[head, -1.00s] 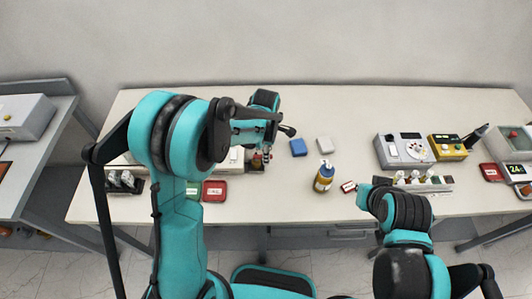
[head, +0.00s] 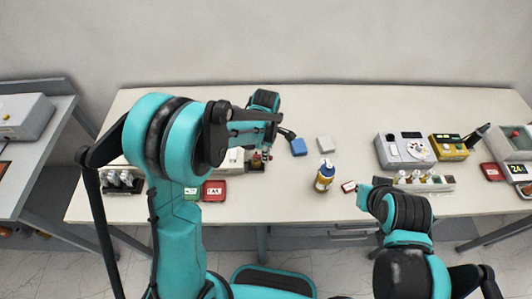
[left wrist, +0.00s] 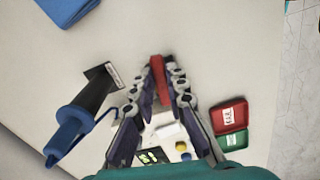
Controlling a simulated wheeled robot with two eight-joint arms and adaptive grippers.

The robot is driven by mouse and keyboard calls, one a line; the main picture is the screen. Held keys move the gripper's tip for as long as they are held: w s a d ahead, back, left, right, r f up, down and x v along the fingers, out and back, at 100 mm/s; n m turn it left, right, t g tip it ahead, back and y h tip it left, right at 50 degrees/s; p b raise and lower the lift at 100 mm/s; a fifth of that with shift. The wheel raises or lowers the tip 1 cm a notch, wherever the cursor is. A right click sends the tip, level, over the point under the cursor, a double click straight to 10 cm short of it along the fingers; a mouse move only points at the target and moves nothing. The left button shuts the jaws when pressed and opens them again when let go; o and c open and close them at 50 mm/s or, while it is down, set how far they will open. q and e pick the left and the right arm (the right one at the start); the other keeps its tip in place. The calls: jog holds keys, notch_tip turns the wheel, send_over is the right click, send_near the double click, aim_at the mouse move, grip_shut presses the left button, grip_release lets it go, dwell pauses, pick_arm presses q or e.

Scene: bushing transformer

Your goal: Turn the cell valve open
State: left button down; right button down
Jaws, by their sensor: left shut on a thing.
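In the left wrist view my left gripper (left wrist: 162,82) is shut on a narrow red part (left wrist: 158,70), which shows between its two fingertips. It looks like a valve handle, but the valve body is hidden by the fingers. Below, between the fingers, a pale device with a lit display (left wrist: 152,156) and a yellow knob (left wrist: 181,146) shows in part. In the head view my left arm covers most of this device (head: 236,160), and the fingertips are hard to make out. My right arm (head: 400,212) hangs over the table's front edge at the right; its finger state is unclear.
A red case (head: 214,190) and a green case (head: 192,193) lie near the front edge. A blue-and-black tool (left wrist: 85,105) lies beside my left gripper. The back of the table is clear.

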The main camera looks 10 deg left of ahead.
pick_arm(q)
jog(key=m, duration=0.2)
jog(key=s+m+b, duration=0.1)
jog(key=m, duration=0.1)
jog(key=shift+s+a, duration=0.15)
jog(key=shift+s, duration=0.05)
jog(key=m, duration=0.2)
jog(key=s+m+b, duration=0.1)
jog(key=m, duration=0.1)
jog(key=a+m, duration=0.1)
jog(key=shift+s+m+b, duration=0.2)
jog(key=shift+m+b, duration=0.15)
jog(key=shift+m, duration=0.05)
jog(key=m, duration=0.3)
jog(key=shift+s+a+b, duration=0.3)
jog(key=shift+a, duration=0.1)
jog(key=shift+s+a+m, duration=0.1)
jog(key=shift+a+m, duration=0.1)
jog(key=shift+m, duration=0.6)
jog(key=shift+a+m, duration=0.2)
jog(key=shift+m, duration=0.6)
jog(key=c, duration=1.5)
grip_release()
jog(key=shift+c, duration=0.2)
